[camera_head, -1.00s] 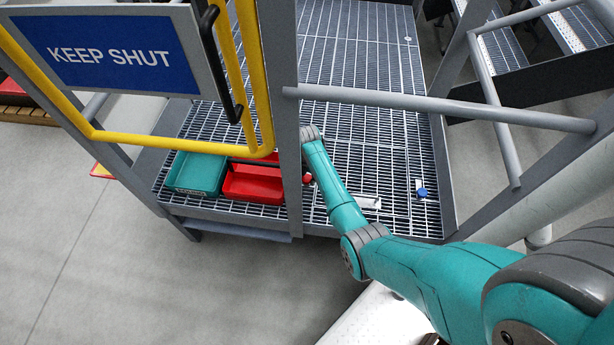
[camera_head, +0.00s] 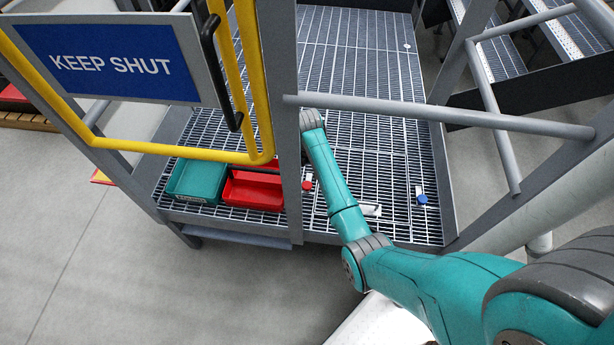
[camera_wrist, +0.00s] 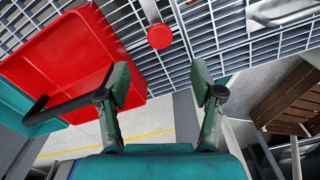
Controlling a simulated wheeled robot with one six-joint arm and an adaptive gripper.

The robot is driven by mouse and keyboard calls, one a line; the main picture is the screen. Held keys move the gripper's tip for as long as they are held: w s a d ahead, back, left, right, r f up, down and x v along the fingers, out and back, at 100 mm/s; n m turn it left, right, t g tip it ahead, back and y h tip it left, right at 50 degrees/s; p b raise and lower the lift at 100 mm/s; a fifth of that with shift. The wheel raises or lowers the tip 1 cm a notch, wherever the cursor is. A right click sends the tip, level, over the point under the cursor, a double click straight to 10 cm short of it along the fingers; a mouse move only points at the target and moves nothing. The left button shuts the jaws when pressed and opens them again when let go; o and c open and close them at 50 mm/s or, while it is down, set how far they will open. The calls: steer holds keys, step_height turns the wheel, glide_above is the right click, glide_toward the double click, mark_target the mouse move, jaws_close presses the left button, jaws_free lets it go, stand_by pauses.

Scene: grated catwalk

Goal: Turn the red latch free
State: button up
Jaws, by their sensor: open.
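The red latch shows as a round red knob (camera_wrist: 159,36) on a short pale bar over the grating in the wrist view. In the head view the knob (camera_head: 307,186) sits beside the grey post, left of my forearm. My gripper (camera_wrist: 160,85) is open and empty, with its two fingers apart. In the wrist picture the knob appears beyond the fingertips, roughly centred between them, and no contact shows. My fingers cannot be made out in the head view.
A red tray (camera_head: 254,189) and a teal tray (camera_head: 197,180) stand left of the knob. A blue knob (camera_head: 421,198) and a pale plate (camera_head: 370,209) lie to the right. A grey post (camera_head: 283,150), a rail (camera_head: 440,112) and a yellow gate frame (camera_head: 180,153) border the grating.

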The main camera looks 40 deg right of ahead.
steer(key=shift+r, duration=1.2)
